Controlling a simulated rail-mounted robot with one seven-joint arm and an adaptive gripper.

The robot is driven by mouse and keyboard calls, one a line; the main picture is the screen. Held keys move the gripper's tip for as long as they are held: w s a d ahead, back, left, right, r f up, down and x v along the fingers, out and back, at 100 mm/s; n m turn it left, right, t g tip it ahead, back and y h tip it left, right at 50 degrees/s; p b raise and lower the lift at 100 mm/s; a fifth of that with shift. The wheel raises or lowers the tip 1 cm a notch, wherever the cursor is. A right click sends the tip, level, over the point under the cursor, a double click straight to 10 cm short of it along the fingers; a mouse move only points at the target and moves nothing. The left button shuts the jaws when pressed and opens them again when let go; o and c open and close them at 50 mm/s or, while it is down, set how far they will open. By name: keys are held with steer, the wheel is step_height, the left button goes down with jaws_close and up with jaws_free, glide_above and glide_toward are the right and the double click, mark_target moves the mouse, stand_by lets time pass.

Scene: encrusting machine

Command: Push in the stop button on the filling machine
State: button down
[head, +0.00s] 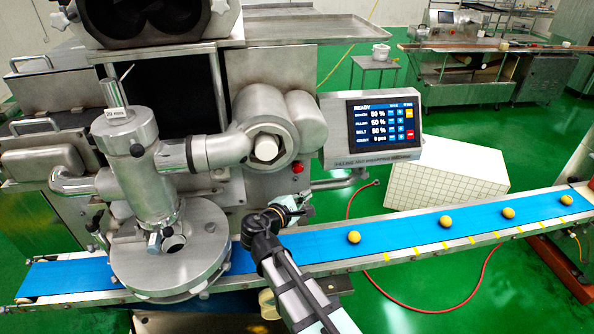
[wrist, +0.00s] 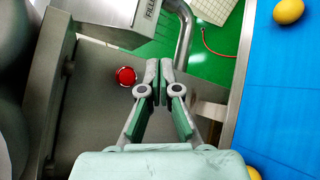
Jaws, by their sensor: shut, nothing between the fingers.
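The stop button is a small round red button (head: 298,168) on the steel front of the filling machine (head: 330,160), below and left of the display panel. In the wrist view the red button (wrist: 125,76) lies just left of my fingertips, with a gap to them.
A blue conveyor belt (head: 400,229) with several yellow balls runs below. The display panel (head: 375,125) juts out above right of the button. A steel pipe (wrist: 184,32) passes ahead of the fingertips. The round steel outlet (head: 170,250) stands left of my arm.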

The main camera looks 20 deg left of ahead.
steer(key=shift+w, duration=0.1)
steer(key=w+a, duration=0.4)
steer(key=w, duration=0.3)
steer(key=shift+w+a+p, duration=0.15)
steer(key=shift+w+p, duration=0.1)
steer(key=shift+p, duration=0.05)
stand_by(1.6)
steer(key=shift+w+a, duration=0.2)
steer(key=shift+w, duration=0.15)
steer(key=shift+w+a, duration=0.25)
steer(key=shift+w, duration=0.15)
stand_by(0.8)
steer(key=shift+s+d, duration=0.1)
steer(key=shift+s+d+b, duration=0.35)
steer(key=shift+s+b, duration=0.05)
steer(key=shift+s, duration=0.3)
steer(key=shift+s+d+b, duration=0.1)
steer(key=shift+s+d, duration=0.3)
steer(key=shift+s, duration=0.35)
steer(key=shift+s+d+b, duration=0.15)
steer(key=shift+s+d, duration=0.3)
steer(key=shift+s, duration=0.25)
steer(key=shift+s+d+b, duration=0.1)
steer(key=shift+s+d, duration=0.3)
steer(key=shift+s, duration=0.35)
